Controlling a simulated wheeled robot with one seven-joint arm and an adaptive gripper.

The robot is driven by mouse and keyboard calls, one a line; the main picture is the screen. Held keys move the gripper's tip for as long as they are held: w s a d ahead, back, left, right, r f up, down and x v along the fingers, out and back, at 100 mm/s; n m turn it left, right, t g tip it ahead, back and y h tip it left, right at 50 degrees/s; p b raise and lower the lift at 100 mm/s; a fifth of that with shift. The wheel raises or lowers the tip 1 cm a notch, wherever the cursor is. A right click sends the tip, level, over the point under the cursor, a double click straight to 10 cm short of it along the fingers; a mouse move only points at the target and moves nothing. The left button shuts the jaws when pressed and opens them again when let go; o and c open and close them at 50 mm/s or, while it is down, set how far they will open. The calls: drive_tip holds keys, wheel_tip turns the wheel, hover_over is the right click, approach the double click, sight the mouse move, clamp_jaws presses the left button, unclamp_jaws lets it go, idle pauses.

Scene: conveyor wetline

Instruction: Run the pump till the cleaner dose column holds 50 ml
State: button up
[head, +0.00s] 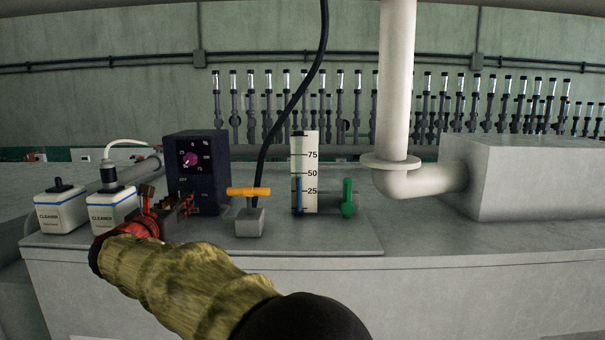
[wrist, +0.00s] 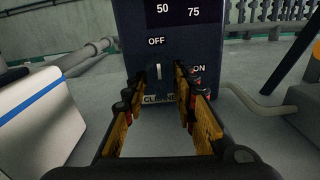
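The dose column (head: 309,165) is a white scale marked 25, 50 and 75. Its blue liquid (head: 299,195) reaches close to the 50 mark, seemingly just below it. My gripper (head: 170,207) is at the box's lower front; in the wrist view (wrist: 161,90) its fingers are apart with nothing between them, below the switch.
Two white cleaner bottles (head: 60,206) (head: 111,206) stand left of the box, the nearer-to-box one with a hose. A yellow-handled valve (head: 248,192) and green valve (head: 347,197) stand to the right. A thick white pipe (head: 397,80) comes down right of the column.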

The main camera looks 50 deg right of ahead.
drive_tip(key=shift+b+v, duration=0.5)
drive_tip(key=shift+v, duration=3.05)
